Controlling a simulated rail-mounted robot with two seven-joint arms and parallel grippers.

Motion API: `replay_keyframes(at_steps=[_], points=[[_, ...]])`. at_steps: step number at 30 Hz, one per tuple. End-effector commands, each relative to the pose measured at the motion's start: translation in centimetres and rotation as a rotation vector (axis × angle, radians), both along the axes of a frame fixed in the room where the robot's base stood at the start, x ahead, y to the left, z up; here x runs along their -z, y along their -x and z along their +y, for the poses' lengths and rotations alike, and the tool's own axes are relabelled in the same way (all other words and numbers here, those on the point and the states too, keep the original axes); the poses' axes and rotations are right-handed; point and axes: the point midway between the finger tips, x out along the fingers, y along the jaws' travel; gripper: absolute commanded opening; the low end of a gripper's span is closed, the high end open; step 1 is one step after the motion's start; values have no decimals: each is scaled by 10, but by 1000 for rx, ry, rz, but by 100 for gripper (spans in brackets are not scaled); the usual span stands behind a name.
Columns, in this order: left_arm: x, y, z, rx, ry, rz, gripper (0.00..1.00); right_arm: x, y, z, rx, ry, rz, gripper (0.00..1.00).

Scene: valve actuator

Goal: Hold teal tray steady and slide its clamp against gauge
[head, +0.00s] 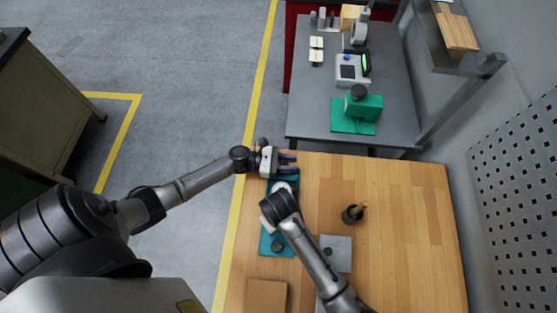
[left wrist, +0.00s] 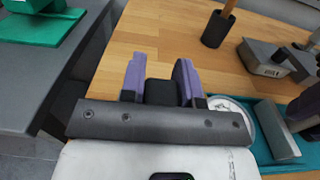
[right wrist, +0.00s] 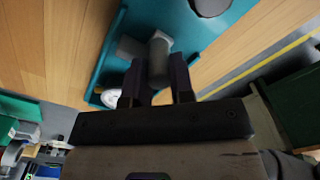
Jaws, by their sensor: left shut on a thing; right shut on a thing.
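The teal tray (head: 268,243) lies along the left edge of the wooden table. The round white gauge (right wrist: 112,97) sits in it near the far end and also shows in the left wrist view (left wrist: 228,104). The clamp (right wrist: 158,58) has a grey jaw block (left wrist: 277,131) beside the gauge; whether they touch is unclear. My right gripper (right wrist: 157,82) is shut on the clamp's grey upright part, above the tray. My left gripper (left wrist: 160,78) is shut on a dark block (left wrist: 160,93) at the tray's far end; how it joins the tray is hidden.
On the wooden table are a dark cup (head: 352,214), a grey plate-like fixture (head: 338,252) and a brown block (head: 266,296). A grey bench (head: 310,118) beyond carries a green device (head: 363,108). The table's right side is clear.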

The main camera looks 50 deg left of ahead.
Motion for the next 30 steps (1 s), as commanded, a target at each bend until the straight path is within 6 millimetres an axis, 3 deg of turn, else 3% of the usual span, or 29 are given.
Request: replay_keyframes(at_steps=[12,23,24,30], points=[[0,0,-1,2,1,0,0,-1,-40,36,1,-2,-1,0],[0,1,-2,3,1,0,0,-1,-43,38,0,-2,-2,0],[0,1,-2,4,1,0,0,-1,-43,38,0,-2,-2,24],[0,0,-1,2,1,0,0,0,-43,37,0,-1,-1,43]])
